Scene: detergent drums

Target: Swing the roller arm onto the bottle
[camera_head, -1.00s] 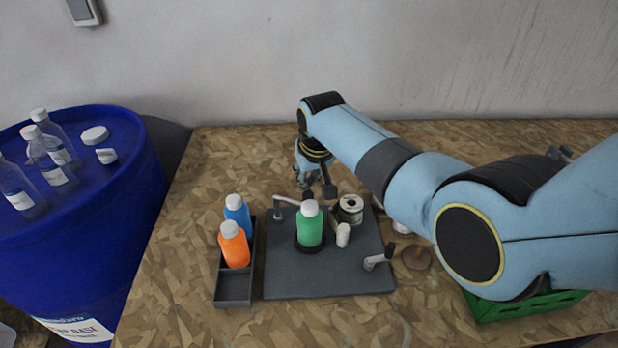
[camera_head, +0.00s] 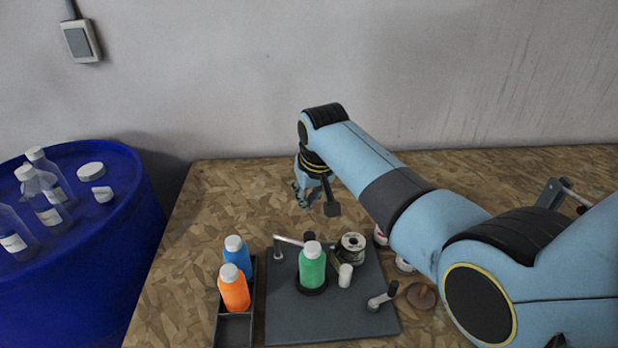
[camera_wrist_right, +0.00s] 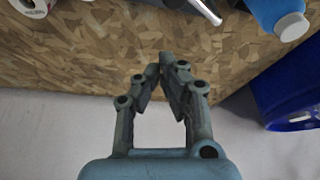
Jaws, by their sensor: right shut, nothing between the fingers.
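The green bottle (camera_head: 312,268) stands upright, white cap on top, in a dark ring on the grey plate (camera_head: 290,325). The light roller arm (camera_head: 289,240) runs from a short post at the plate's back left towards the bottle's cap; its far end is behind the bottle, so I cannot tell whether it touches. A white upright roller (camera_head: 345,275) stands right of the bottle. My right gripper (camera_head: 317,203) is above and behind the bottle, apart from it. In the right wrist view its fingers (camera_wrist_right: 163,66) are closed together and empty. My left gripper is out of view.
A spool (camera_head: 352,247) and a crank handle (camera_head: 382,297) are on the plate. A dark tray (camera_head: 234,328) left of it holds blue (camera_head: 238,257) and orange (camera_head: 234,290) bottles. A blue drum (camera_head: 75,260) with clear bottles stands left. The table behind is bare.

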